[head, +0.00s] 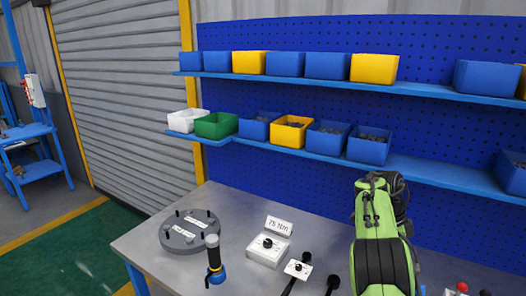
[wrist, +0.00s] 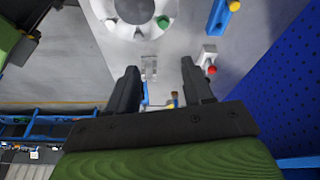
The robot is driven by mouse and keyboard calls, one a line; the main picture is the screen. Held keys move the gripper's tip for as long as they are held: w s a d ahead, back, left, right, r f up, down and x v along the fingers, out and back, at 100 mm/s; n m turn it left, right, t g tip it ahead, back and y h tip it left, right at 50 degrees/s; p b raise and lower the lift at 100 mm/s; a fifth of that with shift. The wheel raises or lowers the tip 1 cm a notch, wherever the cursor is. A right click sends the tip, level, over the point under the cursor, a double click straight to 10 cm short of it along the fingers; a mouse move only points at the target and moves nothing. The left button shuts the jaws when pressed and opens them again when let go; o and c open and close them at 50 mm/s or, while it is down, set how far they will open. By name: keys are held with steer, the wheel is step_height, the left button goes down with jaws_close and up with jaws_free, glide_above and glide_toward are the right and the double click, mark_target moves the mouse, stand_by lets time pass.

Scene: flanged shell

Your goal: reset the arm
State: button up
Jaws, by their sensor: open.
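My gripper (wrist: 158,76) shows in the wrist view with its two black fingers wide apart and nothing between them. My green arm (head: 380,240) stands over the right part of the workbench in the head view; the fingertips cannot be made out there. The grey round flanged part (head: 178,238) with upright studs and white labels lies at the bench's left end, apart from my arm. A black-handled tool with a blue base (head: 214,262) stands upright in front of it.
The grey bench (head: 142,246) also holds a labelled dial box (head: 268,249) and a smaller dial box (head: 297,269) with black-handled tools beside it. Behind, a blue pegboard (head: 300,185) carries two shelves of bins. The wrist view shows a pale ring (wrist: 139,30) and a red-button box (wrist: 207,58).

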steer(key=s+a+r+n+t+y, duration=0.2)
steer(key=s+a+r+n+t, duration=0.2)
steer(key=s+a+r+n, duration=1)
steer(key=s+a+f+n+t, duration=0.1)
steer(key=s+a+f+n, duration=0.2)
steer(key=s, duration=0.4)
steer(key=s+a+f+n+t+y, duration=0.1)
steer(key=s+a+f+n, duration=0.3)
steer(key=s, duration=0.4)
steer(key=shift+a+f+n+t, duration=0.3)
steer(key=shift+a+n+t, duration=0.45)
steer(key=shift+a, duration=0.5)
steer(key=shift+s, duration=0.1)
